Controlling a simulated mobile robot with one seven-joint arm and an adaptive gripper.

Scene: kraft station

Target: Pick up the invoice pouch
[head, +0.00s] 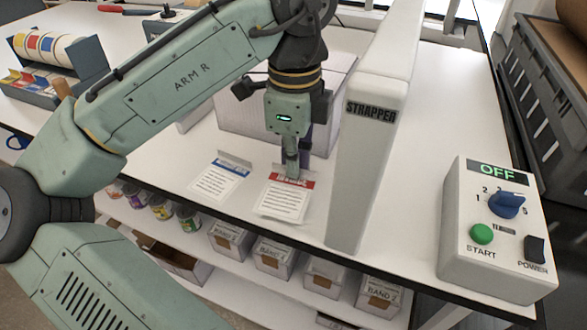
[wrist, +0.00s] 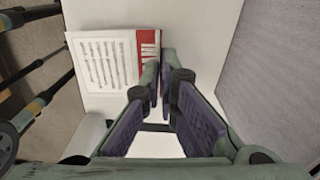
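A white printed pouch with a red header band (head: 283,199) lies on the white bench; I take it as the invoice pouch. The wrist view also shows it, with its red band (wrist: 149,52) beside my fingertips. Another pouch with a blue band (head: 222,180) lies to its left. My gripper (head: 291,172) points down at the top edge of the red-banded pouch. In the wrist view my fingertips (wrist: 157,78) are close together at that edge. The fingers hide the contact, so I cannot tell whether the edge is pinched.
The grey strapper column (head: 372,130) stands close to the right of my gripper. A large box (head: 330,105) is behind it. A control box (head: 497,230) reading OFF stands at the right. A tape rack (head: 60,75) is at the left. Bins (head: 272,257) fill the shelf below.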

